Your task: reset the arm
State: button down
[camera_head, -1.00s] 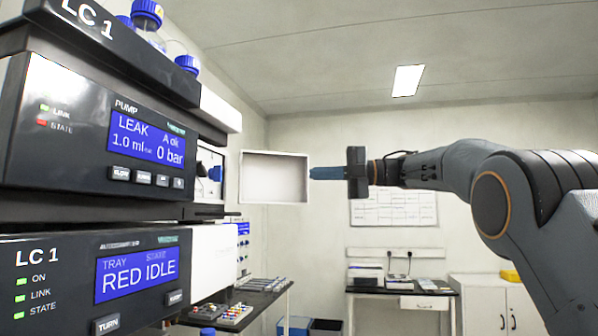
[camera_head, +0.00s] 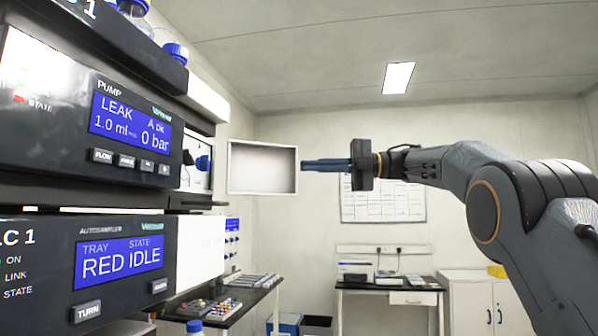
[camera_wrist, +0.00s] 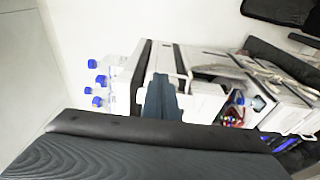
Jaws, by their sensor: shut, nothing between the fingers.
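My gripper (camera_head: 327,165) is at the middle right in the head view, held out level to the left in mid-air. Its blue fingers are together with nothing between them. They also show in the wrist view (camera_wrist: 161,92). The stack has a pump unit (camera_head: 60,120) reading LEAK, 0 bar, above an autosampler (camera_head: 50,250) reading RED IDLE.
Blue-capped bottles (camera_head: 136,12) stand on top of the stack; several show in the wrist view (camera_wrist: 97,80). A side bench (camera_head: 215,310) holds trays of vials. A desk (camera_head: 390,286) and white cabinet (camera_head: 478,305) stand at the back wall. Air below my arm looks clear.

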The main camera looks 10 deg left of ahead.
jog(key=shift+w+d+b, duration=0.15)
jog(key=shift+w+d, duration=0.05)
jog(key=shift+d, duration=0.7)
jog(key=shift+w+d+b, duration=0.15)
jog(key=shift+w+d, duration=0.05)
jog(key=shift+d, duration=0.65)
